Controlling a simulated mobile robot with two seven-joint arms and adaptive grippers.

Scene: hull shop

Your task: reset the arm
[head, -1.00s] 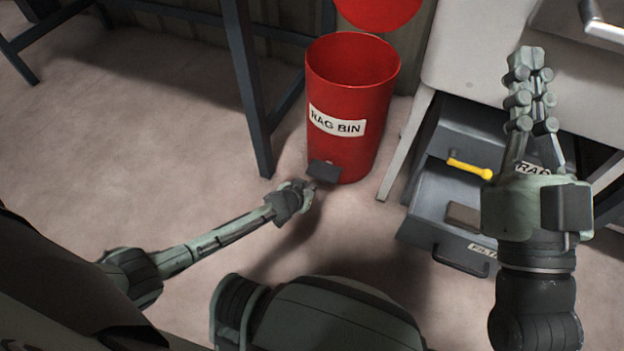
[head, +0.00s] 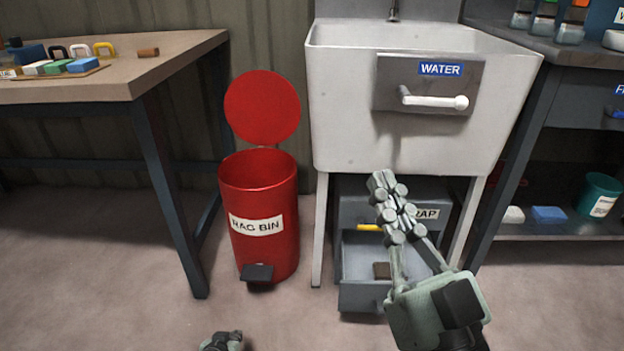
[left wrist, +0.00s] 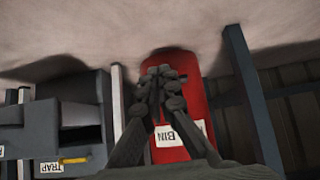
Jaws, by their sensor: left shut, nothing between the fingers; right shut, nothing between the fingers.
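My left gripper (head: 222,342) just shows at the bottom edge of the head view, low in front of the red rag bin; most of that arm is out of the picture. In the left wrist view its fingers (left wrist: 163,74) are together and empty, with the red bin (left wrist: 190,85) behind them. My right gripper (head: 383,182) is raised on the right of the head view, its fingers shut, empty and pointing up. It covers part of the open grey drawer (head: 352,258) and the TRAP label below the sink.
The rag bin (head: 262,190) stands with its lid (head: 262,106) up and a dark pedal at its foot. The white sink (head: 340,110) carries a WATER panel with a lever. A yellow handle (head: 369,228) shows at the trap. A workbench (head: 120,85) stands left, shelving right. Floor at left is clear.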

